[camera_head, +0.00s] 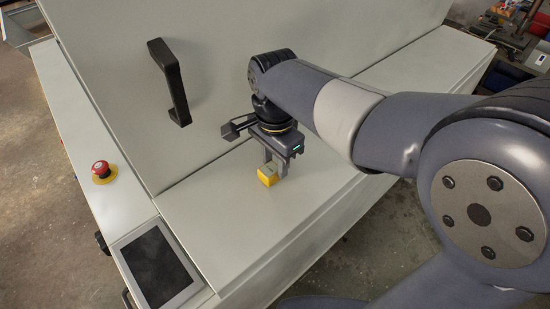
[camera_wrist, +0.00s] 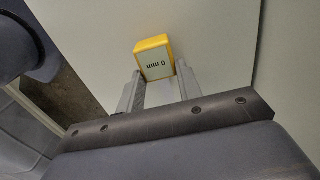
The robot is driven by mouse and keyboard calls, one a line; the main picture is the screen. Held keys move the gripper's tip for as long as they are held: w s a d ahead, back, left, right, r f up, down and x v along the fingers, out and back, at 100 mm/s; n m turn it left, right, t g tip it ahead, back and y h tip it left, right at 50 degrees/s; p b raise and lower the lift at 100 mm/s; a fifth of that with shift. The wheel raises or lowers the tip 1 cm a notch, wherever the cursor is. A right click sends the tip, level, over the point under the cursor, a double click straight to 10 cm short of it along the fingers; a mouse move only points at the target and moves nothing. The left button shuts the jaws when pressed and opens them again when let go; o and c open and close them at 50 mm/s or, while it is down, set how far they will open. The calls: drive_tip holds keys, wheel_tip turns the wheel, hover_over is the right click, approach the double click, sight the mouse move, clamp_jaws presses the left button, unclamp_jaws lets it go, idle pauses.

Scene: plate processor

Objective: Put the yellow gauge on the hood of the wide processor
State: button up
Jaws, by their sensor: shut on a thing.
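The yellow gauge (camera_head: 267,176) is a small yellow block between the fingers of my gripper (camera_head: 275,172) in the head view. In the wrist view the gauge (camera_wrist: 155,59) shows a pale face reading "0 mm", and the fingertips of my gripper (camera_wrist: 160,79) are shut on its sides. The gauge is at or just above the pale ledge of the wide processor (camera_head: 255,215); I cannot tell if it touches. The sloping pale hood (camera_head: 215,75) with a black handle (camera_head: 170,80) rises behind my gripper.
A red emergency button (camera_head: 101,169) on a yellow base sits on the left side of the machine. A dark touch screen (camera_head: 157,268) is at the front left corner. The ledge right of my gripper is clear. Cluttered equipment (camera_head: 515,30) stands at the far right.

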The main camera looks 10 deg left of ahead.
sight(275, 165)
drive_tip(key=shift+f, duration=0.2)
drive_tip(key=o, duration=1.1)
drive_tip(key=shift+r, duration=0.1)
wheel_tip(275, 165, up, 12)
drive_tip(key=shift+r+b, duration=0.15)
drive_tip(key=shift+b, duration=0.15)
wheel_tip(275, 165, down, 12)
drive_tip(key=shift+f+p, duration=0.1)
drive_tip(key=shift+p, duration=0.25)
drive_tip(key=shift+r+b, duration=0.3)
drive_tip(key=shift+r, duration=1.6)
